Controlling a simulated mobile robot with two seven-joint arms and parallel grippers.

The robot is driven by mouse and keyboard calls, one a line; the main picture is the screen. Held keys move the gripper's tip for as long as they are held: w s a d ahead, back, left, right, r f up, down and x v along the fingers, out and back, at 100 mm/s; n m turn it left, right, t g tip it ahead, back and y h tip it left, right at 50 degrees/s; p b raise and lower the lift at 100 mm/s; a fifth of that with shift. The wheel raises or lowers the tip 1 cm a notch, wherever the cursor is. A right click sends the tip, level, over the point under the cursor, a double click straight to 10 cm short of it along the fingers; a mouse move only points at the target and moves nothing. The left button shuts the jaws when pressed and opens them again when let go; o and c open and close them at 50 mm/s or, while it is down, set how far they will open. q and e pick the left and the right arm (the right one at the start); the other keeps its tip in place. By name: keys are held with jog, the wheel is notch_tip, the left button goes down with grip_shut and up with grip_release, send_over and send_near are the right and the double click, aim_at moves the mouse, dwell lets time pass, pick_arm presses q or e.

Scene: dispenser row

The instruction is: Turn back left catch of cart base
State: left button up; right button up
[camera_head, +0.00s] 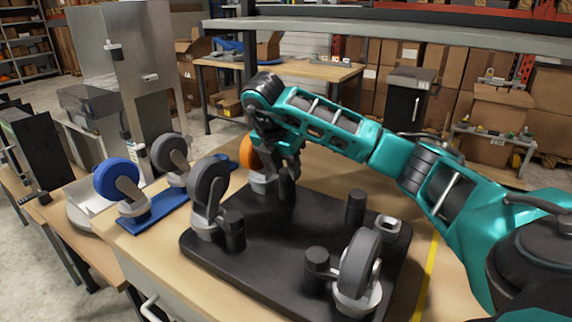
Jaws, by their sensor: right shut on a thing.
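The cart base (270,258) is a flat black plate lying on the wooden table. It carries upright black catches: one at its left (232,230), one at its front (316,268), one at its right back (355,207), and one at its far corner (287,188). My right gripper (285,170) points down at the far corner and is shut on the catch there; its fingers partly hide the contact. An orange caster wheel (249,153) stands just behind it, partly covered. My left gripper is not in view.
Grey-wheeled casters stand on the plate at the left (208,187) and front right (360,262). A blue tray (158,213) beside the plate holds a blue-wheeled caster (116,178) and a grey one (170,153). A steel dispenser (130,65) stands at the far left.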

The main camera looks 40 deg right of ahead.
aim_at(286, 171)
dwell(0.5)
jog(key=o, duration=1)
jog(key=shift+o, duration=0.2)
jog(key=shift+r, duration=0.1)
notch_tip(286, 171, up, 7)
jog(key=p, duration=0.5)
notch_tip(286, 171, up, 13)
jog(key=shift+b, duration=0.35)
